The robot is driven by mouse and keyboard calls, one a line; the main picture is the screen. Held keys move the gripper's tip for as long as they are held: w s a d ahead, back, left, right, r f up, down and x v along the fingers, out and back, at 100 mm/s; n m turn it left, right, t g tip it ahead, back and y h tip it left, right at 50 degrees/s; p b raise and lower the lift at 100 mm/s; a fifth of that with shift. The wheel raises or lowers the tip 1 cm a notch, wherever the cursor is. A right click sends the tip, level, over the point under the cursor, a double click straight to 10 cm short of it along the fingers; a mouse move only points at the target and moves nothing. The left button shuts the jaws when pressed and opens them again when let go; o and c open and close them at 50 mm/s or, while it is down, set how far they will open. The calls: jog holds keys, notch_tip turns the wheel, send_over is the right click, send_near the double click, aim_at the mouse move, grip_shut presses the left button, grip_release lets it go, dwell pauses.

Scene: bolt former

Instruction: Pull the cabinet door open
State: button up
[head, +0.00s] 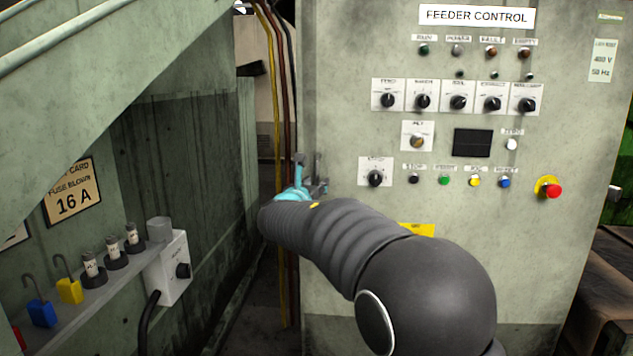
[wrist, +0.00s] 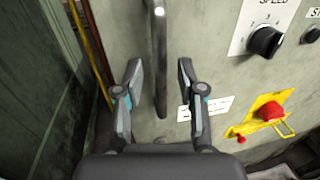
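The grey-green cabinet door (head: 350,60) carries the "FEEDER CONTROL" sign and many knobs and lamps; I see no open gap along its edge. In the wrist view a dark vertical bar handle (wrist: 161,98) stands on the door (wrist: 205,30). My gripper (wrist: 160,72) is open, with one finger on each side of the handle. Gaps show between the handle and both fingers. In the head view my gripper (head: 308,180) is at the door's left edge, partly hidden by my arm, and the handle cannot be made out.
A red emergency button (head: 551,188) is at the door's right. A speed knob (wrist: 266,40) and a red switch on a yellow plate (wrist: 268,112) are right of my gripper. Cables (head: 273,90) run left of the cabinet. A shelf (head: 95,290) with padlocks and fuses is at left.

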jog(key=shift+x, duration=0.8)
grip_shut()
